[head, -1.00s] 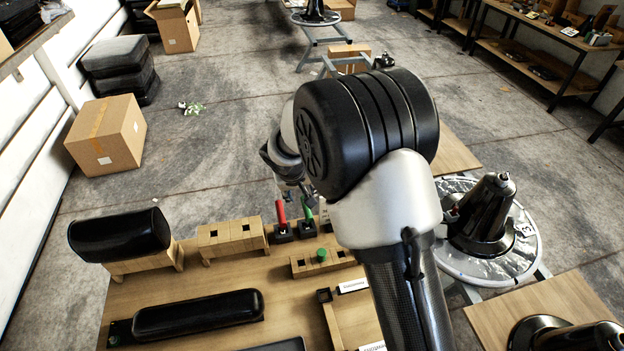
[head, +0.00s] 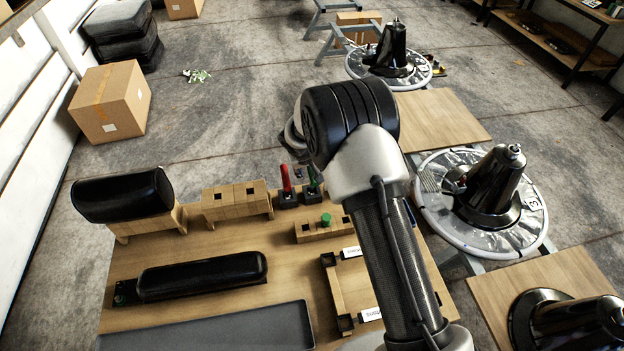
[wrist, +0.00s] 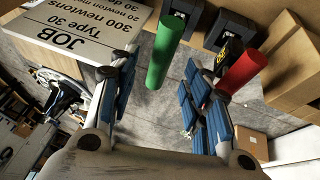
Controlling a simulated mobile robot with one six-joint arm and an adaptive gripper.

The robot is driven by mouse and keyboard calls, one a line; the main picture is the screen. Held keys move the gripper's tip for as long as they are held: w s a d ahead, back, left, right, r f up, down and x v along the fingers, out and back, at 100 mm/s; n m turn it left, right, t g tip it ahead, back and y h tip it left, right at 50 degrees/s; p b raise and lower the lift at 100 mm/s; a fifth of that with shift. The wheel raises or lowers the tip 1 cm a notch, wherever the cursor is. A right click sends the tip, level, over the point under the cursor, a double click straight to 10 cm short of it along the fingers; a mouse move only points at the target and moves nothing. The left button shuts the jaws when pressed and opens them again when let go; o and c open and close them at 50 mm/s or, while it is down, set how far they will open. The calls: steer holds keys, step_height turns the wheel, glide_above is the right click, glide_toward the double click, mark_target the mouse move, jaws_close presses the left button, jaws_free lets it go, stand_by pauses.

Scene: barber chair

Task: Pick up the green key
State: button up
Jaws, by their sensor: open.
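The green key (head: 314,181) stands in a small black holder at the back of the wooden workbench, just right of a red key (head: 286,178) in a like holder. In the wrist view the green key (wrist: 165,52) is a plain green cylinder whose free end points in between the fingers of my gripper (wrist: 158,78). The blue-padded fingers are open, with a gap on either side of the key, and hold nothing. The red key (wrist: 240,73) shows beyond the right finger, close to its tip. In the head view my arm hides most of my gripper.
A wooden block with a green knob (head: 326,219) sits in front of the holders. A slotted wooden block (head: 236,203) is to their left. A white sign reading "JOB Type 30" (wrist: 80,35) stands near the left finger.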

mark_target(311, 170)
steer(key=x, duration=0.4)
steer(key=shift+f+b, duration=0.15)
steer(key=shift+b, duration=0.25)
steer(key=shift+c, duration=0.5)
jaws_close()
